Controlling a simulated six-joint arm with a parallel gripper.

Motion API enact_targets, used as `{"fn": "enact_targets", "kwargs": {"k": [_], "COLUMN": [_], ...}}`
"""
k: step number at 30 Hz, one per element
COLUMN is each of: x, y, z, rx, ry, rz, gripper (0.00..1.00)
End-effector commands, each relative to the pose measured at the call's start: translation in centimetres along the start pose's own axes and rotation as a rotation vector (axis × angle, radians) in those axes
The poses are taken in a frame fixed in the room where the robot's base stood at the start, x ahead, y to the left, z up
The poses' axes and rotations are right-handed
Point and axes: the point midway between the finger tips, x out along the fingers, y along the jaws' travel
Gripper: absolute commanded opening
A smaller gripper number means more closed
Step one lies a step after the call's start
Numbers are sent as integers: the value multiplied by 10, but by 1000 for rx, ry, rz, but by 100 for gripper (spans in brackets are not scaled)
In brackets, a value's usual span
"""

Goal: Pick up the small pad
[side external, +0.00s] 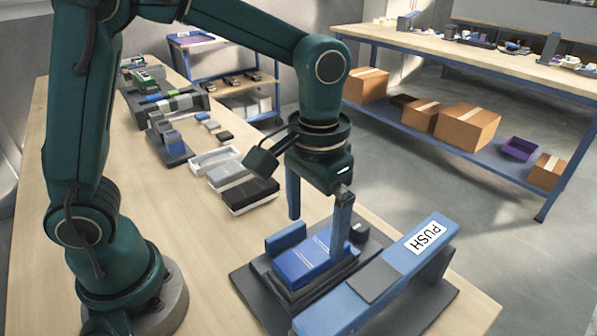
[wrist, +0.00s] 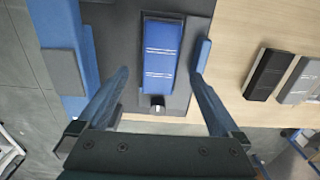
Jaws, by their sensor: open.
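A small square grey pad (side external: 377,281) lies on the blue bar marked PUSH; it also shows at the left in the wrist view (wrist: 62,72). I cannot tell whether this is the pad named. A blue block with pale lines (side external: 303,262) sits on a dark base, and is in the middle of the wrist view (wrist: 160,50). My gripper (side external: 316,236) is open, pointing down over the blue block, its fingers on either side in the wrist view (wrist: 160,76). One finger partly hides the block in the side view.
The PUSH bar (side external: 420,245) stands beside the block, with a low blue guide (side external: 286,238) on the other side. A dark base plate (side external: 247,283) carries them. Black and grey boxes (side external: 249,195) and several small parts lie farther along the bench (side external: 120,200).

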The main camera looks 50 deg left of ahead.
Motion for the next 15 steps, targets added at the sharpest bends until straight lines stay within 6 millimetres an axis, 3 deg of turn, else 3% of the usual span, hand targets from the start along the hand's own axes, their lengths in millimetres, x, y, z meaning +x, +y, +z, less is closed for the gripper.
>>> {"fn": "enact_targets", "kwargs": {"k": [9, 15], "x": [38, 48], "y": [0, 0], "z": [2, 1], "rx": [3, 3], "ry": [-5, -1], "rz": [-2, 0], "gripper": [100, 100]}}
